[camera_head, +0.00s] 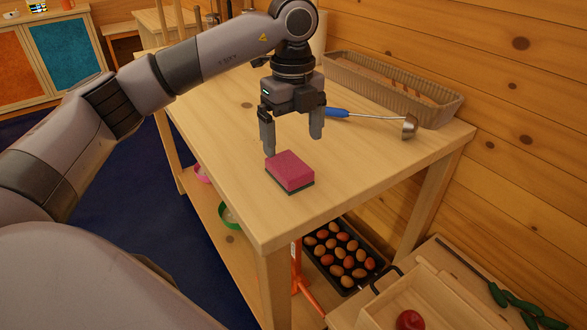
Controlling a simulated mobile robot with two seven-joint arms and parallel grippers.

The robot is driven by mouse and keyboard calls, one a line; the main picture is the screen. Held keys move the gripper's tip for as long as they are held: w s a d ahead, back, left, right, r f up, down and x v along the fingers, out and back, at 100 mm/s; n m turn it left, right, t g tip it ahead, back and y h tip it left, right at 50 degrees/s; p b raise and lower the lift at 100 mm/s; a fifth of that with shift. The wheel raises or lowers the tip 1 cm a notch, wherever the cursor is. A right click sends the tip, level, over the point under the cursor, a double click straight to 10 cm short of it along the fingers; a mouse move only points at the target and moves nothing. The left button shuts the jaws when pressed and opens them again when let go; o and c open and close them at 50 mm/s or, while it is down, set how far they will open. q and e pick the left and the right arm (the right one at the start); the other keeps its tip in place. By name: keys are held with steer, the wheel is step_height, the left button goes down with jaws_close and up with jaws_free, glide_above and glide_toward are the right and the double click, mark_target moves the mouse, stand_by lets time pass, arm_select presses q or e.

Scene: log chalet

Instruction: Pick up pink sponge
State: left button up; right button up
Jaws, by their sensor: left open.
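The pink sponge (290,170), with a dark green underside, lies flat on the wooden table (225,120), near its front part. My left gripper (292,147) points down just above and behind the sponge. Its two fingers are apart with nothing between them. The left finger's tip is close to the sponge's back left edge; I cannot tell whether they touch. My right gripper is not in view.
A blue-handled ladle (365,115) lies behind and right of my gripper. A woven basket (395,85) stands along the log wall. Below are a tray of eggs (345,255) and a wooden box (430,295) with a red item. The table's left part is clear.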

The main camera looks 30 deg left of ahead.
mark_target(289, 164)
arm_select(q)
steer(key=f, duration=0.6)
steer(key=shift+s+a+f, duration=0.25)
steer(key=shift+s+f, duration=0.15)
steer(key=c, duration=1.1)
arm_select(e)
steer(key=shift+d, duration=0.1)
arm_select(q)
steer(key=shift+r, duration=0.1)
steer(key=shift+r, duration=0.25)
step_height(289, 164, up, 19)
steer(key=p, duration=0.3)
steer(key=shift+r, duration=0.2)
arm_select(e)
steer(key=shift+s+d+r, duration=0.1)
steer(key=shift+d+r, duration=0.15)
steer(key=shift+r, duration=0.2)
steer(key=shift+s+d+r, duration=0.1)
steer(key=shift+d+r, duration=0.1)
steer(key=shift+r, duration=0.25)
